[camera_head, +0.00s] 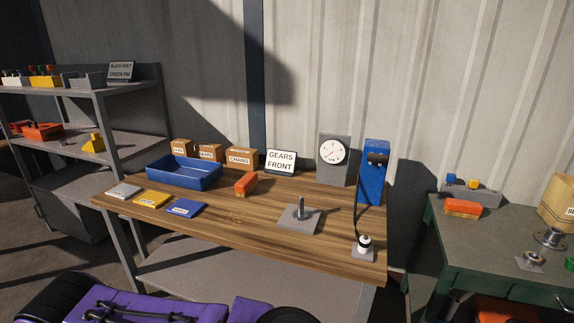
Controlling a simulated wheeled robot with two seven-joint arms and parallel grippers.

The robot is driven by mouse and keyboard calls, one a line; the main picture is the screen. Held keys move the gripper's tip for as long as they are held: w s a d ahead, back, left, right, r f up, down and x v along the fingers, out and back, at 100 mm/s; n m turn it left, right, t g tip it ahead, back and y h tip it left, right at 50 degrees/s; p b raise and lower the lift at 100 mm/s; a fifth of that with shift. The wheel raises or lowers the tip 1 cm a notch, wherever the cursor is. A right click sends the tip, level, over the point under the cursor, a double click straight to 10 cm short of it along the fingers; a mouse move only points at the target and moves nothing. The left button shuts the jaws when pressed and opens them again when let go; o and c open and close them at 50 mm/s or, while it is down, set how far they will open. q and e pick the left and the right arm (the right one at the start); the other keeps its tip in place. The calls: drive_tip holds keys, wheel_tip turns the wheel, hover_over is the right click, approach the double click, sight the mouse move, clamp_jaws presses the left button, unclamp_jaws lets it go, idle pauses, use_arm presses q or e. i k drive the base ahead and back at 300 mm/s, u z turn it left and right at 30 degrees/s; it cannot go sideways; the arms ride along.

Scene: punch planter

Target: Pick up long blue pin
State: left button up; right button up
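I cannot make out a long blue pin for certain. A small blue item (449,178) shows in a grey holder on the green bench at the right, too small to identify. A grey metal plate with an upright pin (300,203) stands on the wooden workbench (240,231). A tall blue unit with a black part (372,188) stands at that bench's back right. Neither of my grippers can be seen.
A grey shelf (125,145) stands left; the green bench (495,235) stands right.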

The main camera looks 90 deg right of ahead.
sight(450, 178)
drive_tip(key=z, duration=4.25)
